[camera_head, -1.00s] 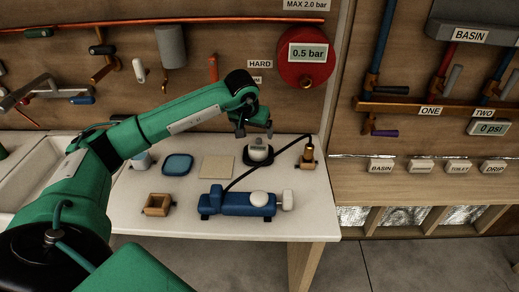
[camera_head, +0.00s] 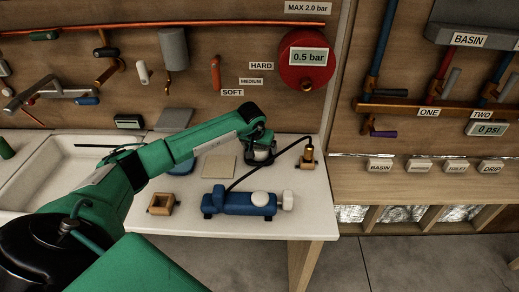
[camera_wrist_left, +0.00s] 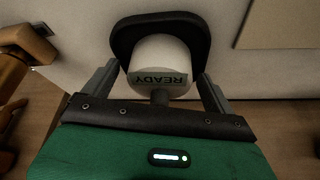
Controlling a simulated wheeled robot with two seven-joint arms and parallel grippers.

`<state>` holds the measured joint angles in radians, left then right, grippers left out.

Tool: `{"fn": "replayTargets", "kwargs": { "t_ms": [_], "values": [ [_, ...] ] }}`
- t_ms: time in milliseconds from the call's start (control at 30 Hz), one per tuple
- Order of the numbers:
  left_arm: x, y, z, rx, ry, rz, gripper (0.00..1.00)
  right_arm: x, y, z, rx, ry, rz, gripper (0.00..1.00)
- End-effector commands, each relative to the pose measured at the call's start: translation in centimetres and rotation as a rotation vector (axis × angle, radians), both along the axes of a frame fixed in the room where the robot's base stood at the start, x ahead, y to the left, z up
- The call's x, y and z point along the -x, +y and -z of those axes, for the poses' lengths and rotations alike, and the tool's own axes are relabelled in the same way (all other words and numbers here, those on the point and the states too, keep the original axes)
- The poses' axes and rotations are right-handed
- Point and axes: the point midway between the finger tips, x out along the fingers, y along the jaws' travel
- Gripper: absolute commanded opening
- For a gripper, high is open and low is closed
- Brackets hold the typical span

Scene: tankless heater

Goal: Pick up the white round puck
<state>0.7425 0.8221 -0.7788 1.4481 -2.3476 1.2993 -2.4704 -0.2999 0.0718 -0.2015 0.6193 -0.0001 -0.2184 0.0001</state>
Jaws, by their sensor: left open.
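The white round puck (camera_head: 261,155) sits on a black base (camera_wrist_left: 204,38) on the white worktop, partly hidden by my gripper in the head view. In the left wrist view the puck (camera_wrist_left: 160,55) shows from close above, with a label reading "READY" on its near side. My left gripper (camera_head: 259,148) is open just over it. In the left wrist view its two fingers lie at the left and right of the puck, with a small gap visible on each side. My right gripper is not in view.
A blue pump (camera_head: 228,202) with a white round knob (camera_head: 260,199) stands nearer on the worktop (camera_head: 190,222). A brass fitting (camera_head: 306,157) with a black hose is to the right.

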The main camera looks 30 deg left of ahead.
Motion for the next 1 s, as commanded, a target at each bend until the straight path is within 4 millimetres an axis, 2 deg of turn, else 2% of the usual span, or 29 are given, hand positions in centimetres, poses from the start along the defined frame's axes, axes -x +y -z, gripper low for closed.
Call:
{"fn": "replayTargets", "kwargs": {
  "t_ms": [167, 400, 433, 767, 867, 1000],
  "values": [
    [0.0, 0.0, 0.0, 0.001, -0.001, 0.000, 0.87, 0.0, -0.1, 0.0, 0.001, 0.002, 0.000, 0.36],
    [0.0, 0.0, 0.0, 0.001, -0.001, 0.000, 0.40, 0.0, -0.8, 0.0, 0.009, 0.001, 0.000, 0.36],
    [0.0, 0.0, 0.0, 0.001, -0.001, 0.000, 0.38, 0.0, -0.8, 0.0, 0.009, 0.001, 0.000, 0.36],
    [-0.1, 0.0, -0.4, 0.001, -0.002, 0.001, 0.38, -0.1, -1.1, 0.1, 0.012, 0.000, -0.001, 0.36],
    [-0.2, 0.0, -1.2, 0.001, -0.006, 0.001, 0.38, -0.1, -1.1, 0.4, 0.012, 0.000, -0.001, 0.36],
    [-0.1, 0.0, -3.3, 0.000, -0.007, 0.002, 0.38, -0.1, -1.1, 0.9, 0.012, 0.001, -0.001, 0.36]
  ]
}}
